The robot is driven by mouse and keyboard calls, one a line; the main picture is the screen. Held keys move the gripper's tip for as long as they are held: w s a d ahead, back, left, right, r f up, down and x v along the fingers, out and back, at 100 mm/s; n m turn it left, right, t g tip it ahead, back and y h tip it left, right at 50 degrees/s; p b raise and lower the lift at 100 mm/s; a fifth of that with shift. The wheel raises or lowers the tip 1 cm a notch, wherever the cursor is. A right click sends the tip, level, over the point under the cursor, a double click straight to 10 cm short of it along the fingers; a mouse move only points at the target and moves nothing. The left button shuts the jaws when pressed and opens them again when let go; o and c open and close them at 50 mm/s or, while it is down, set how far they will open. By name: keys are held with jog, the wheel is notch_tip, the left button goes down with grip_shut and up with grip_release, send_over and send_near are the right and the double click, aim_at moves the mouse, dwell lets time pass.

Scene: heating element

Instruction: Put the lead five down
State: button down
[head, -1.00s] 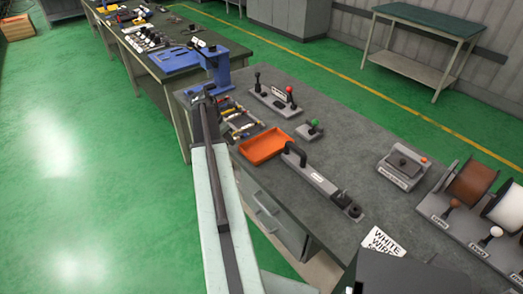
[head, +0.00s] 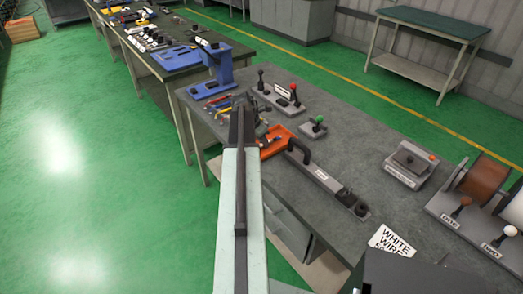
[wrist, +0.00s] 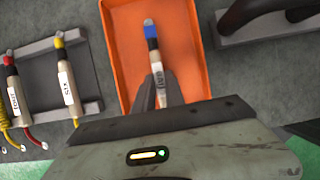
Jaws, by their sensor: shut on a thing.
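My gripper (wrist: 157,88) is shut on a lead (wrist: 152,45) with a blue tip and a pale label, its print too small to read for certain. The lead points away from me over the orange tray (wrist: 120,50); I cannot tell whether it touches the tray floor. In the head view the orange tray (head: 273,152) is partly covered by my arm, and the lead is hard to make out there.
Left of the tray, a grey rack (wrist: 38,92) holds a red lead (wrist: 10,80) and a yellow lead (wrist: 65,75). The bench middle (head: 365,150) is clear.

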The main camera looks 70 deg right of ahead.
jog(key=shift+a, duration=0.1)
jog(key=shift+f, duration=0.1)
jog(key=shift+s+a+f, duration=0.1)
jog(key=shift+f, duration=0.05)
jog(key=shift+a+f+b, duration=0.15)
jog(key=shift+a+b, duration=0.1)
jog(key=shift+b, duration=0.3)
jog(key=c, duration=1.4)
grip_release()
jog(key=shift+d+r+p, duration=0.1)
jog(key=shift+r+p, duration=0.3)
jog(key=shift+p, duration=0.2)
jog(key=p+v, duration=1.1)
jog(key=shift+d+r, duration=0.25)
jog(key=shift+r, duration=0.25)
